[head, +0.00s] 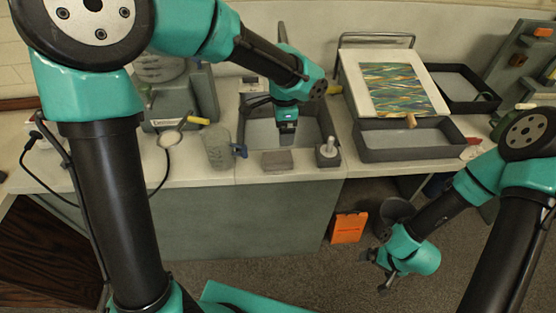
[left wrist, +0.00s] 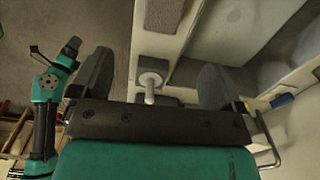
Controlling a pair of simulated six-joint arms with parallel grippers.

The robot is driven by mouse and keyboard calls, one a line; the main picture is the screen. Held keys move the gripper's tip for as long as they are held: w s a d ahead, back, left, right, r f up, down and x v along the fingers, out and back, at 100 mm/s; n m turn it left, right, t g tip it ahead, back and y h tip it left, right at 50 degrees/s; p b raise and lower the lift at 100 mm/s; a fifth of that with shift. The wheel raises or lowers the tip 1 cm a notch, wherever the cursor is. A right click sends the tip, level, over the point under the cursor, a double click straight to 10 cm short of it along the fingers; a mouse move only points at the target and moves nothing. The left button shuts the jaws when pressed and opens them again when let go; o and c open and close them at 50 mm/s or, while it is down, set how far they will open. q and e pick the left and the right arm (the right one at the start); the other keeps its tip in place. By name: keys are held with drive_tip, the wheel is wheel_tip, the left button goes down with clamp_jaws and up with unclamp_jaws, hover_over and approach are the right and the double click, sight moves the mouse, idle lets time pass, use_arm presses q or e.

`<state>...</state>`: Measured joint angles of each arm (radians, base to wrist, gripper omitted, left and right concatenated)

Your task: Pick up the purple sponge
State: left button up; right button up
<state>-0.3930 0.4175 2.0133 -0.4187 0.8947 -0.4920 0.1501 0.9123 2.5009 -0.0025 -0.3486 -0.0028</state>
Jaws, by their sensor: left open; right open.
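No clearly purple thing shows. A small grey-brown block (head: 277,160), possibly the sponge, lies on the counter's front edge, before the dark tray with grey liquid (head: 245,103). It also shows at the top of the left wrist view (left wrist: 164,15). My left gripper (head: 287,127) is above that tray, behind the block and apart from it; its fingertips are hard to make out. In the left wrist view its fingers (left wrist: 153,84) are spread, with nothing held. My right gripper (head: 374,272) is open and empty, low over the floor in front of the counter.
A dark holder with a pale peg (head: 327,154) stands right of the block. A grey mesh-like cup (head: 217,147) and a blue clip (head: 240,150) are to its left. A second tray (head: 405,152) and a marbled sheet (head: 403,88) are further right. An orange box (head: 347,228) stands on the floor.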

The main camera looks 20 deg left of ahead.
sight(284, 156)
use_arm(q)
wheel_tip(284, 156, down, 8)
drive_tip(key=shift+f, duration=0.25)
drive_tip(key=shift+w+f, duration=0.15)
drive_tip(key=shift+f, duration=1.15)
drive_tip(key=shift+w+f, duration=0.15)
drive_tip(key=shift+f, duration=1.15)
drive_tip(key=c, duration=0.7)
